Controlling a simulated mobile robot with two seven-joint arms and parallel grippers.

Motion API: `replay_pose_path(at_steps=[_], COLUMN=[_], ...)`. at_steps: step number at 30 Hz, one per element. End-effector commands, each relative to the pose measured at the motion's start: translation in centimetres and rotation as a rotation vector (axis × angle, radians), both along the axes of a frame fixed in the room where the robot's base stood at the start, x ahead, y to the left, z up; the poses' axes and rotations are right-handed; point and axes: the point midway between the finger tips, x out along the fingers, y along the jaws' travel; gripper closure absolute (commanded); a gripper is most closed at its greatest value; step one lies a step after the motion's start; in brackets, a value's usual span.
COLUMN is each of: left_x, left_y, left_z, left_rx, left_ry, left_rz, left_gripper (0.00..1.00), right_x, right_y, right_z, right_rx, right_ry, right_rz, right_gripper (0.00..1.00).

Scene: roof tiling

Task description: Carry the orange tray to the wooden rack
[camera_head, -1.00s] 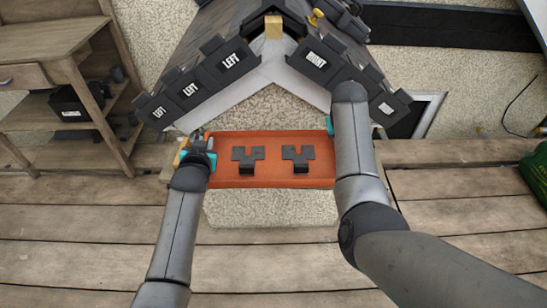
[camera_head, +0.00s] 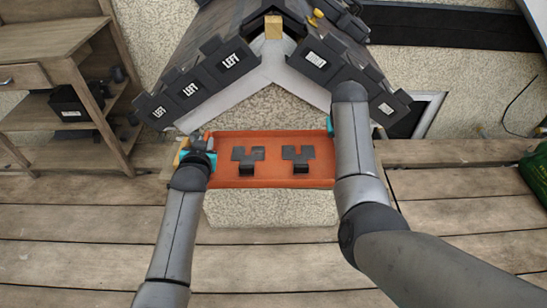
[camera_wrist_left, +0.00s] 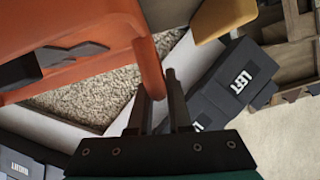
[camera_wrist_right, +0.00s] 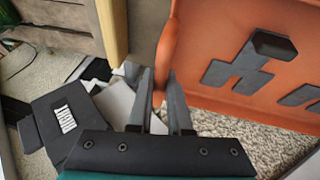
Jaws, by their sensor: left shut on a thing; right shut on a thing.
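The orange tray (camera_head: 270,180) is level in front of the small tiled roof in the head view, with two dark tiles (camera_head: 248,158) (camera_head: 298,157) lying in it. My left gripper (camera_head: 207,146) is at its left end; in the left wrist view its fingers (camera_wrist_left: 160,103) are shut on the tray's rim (camera_wrist_left: 150,66). My right gripper (camera_head: 329,127) is at the right end, mostly hidden by my forearm; in the right wrist view its fingers (camera_wrist_right: 160,100) are shut on the rim (camera_wrist_right: 165,60). The wooden rack (camera_head: 68,55) stands at the left.
The model roof (camera_head: 250,60) with labelled tiles stands just behind the tray. The rack's shelf holds a black box (camera_head: 70,104) and small dark items. A green bag (camera_head: 535,172) lies at the right edge. The plank floor (camera_head: 90,240) is clear in front.

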Motion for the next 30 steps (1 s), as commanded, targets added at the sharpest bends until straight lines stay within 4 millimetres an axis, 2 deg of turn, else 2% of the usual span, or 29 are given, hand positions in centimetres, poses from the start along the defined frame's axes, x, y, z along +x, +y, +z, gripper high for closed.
replay_pose_path(at_steps=[8,21,30], left_x=[0.0,0.1,0.1], left_y=[0.0,0.0,-0.1], left_z=[1.1,4.7,5.2], left_rx=[0.000,0.000,0.000], left_ry=[-0.003,-0.004,-0.003], left_rz=[-0.001,-0.001,-0.001], left_gripper=[1.00,1.00,1.00], right_x=[0.1,0.1,0.1], right_y=[0.0,0.0,0.0], right_z=[1.1,4.6,5.1], right_rx=[0.000,0.000,0.000], right_ry=[-0.002,-0.003,-0.003], right_rz=[0.000,0.001,0.001], right_gripper=[1.00,1.00,1.00])
